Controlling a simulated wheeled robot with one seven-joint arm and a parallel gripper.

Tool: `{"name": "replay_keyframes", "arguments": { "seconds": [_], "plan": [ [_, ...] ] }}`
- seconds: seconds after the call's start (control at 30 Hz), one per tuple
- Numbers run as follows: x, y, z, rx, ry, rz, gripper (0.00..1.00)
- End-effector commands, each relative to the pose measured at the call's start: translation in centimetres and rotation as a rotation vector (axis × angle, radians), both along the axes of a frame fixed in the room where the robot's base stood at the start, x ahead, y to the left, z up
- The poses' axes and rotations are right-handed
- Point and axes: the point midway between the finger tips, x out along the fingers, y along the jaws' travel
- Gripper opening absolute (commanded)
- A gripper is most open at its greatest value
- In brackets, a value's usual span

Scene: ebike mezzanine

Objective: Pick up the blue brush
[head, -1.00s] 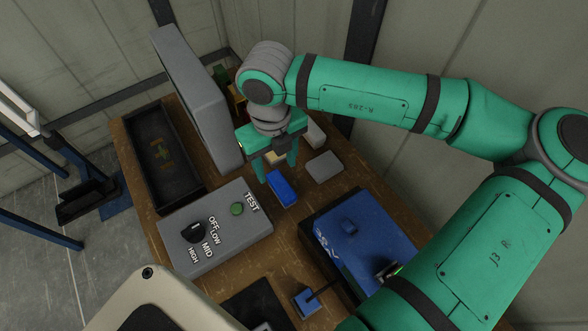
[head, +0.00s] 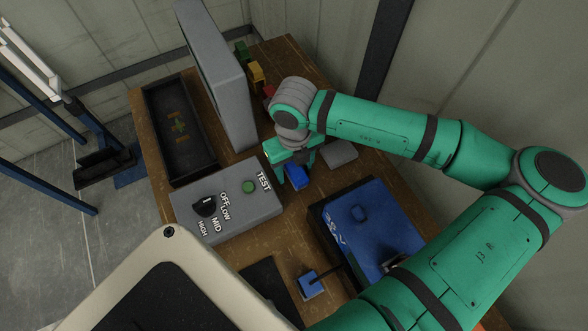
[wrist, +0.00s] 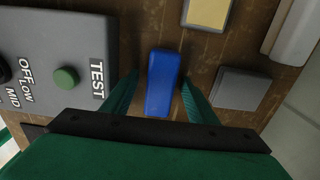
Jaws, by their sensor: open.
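The blue brush (head: 297,176) lies on the wooden workbench beside the grey control box. It looks like a plain blue block, and it shows in the middle of the wrist view (wrist: 162,82). My gripper (head: 295,172) is above and around it, pointing down. In the wrist view my two green fingers (wrist: 160,95) are open, one on each side of the brush, with a gap of bench visible on both sides. The near end of the brush lies close to the dark gripper body. I cannot tell how far the fingertips are above the bench.
The grey control box (head: 228,203) with a knob and green button stands left of the brush. A grey block (head: 340,153) lies to its right. A blue-topped case (head: 375,225) is in front right. A tall grey panel (head: 217,80) and a black tray (head: 178,130) stand behind left.

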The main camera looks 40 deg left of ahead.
Motion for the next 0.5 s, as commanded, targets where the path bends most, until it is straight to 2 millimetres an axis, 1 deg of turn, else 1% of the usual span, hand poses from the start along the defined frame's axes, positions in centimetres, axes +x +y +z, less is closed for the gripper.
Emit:
{"name": "replay_keyframes", "arguments": {
  "seconds": [0.1,0.27,0.3,0.37,0.4,0.43,0.47,0.5],
  "plan": [
    [0.02,0.05,-0.32,0.001,-0.001,0.001,0.53],
    [-0.02,0.09,-0.30,0.001,-0.001,0.002,0.53],
    [-0.02,0.11,-0.30,0.001,-0.001,0.002,0.44],
    [-0.04,0.12,-0.29,0.001,-0.001,0.003,0.29],
    [-0.04,0.13,-0.29,0.001,-0.001,0.003,0.20],
    [-0.05,0.14,-0.29,0.001,-0.001,0.003,0.12],
    [-0.05,0.14,-0.29,0.001,-0.001,0.003,0.08],
    [-0.06,0.15,-0.28,0.001,-0.001,0.003,0.08]
  ]
}}
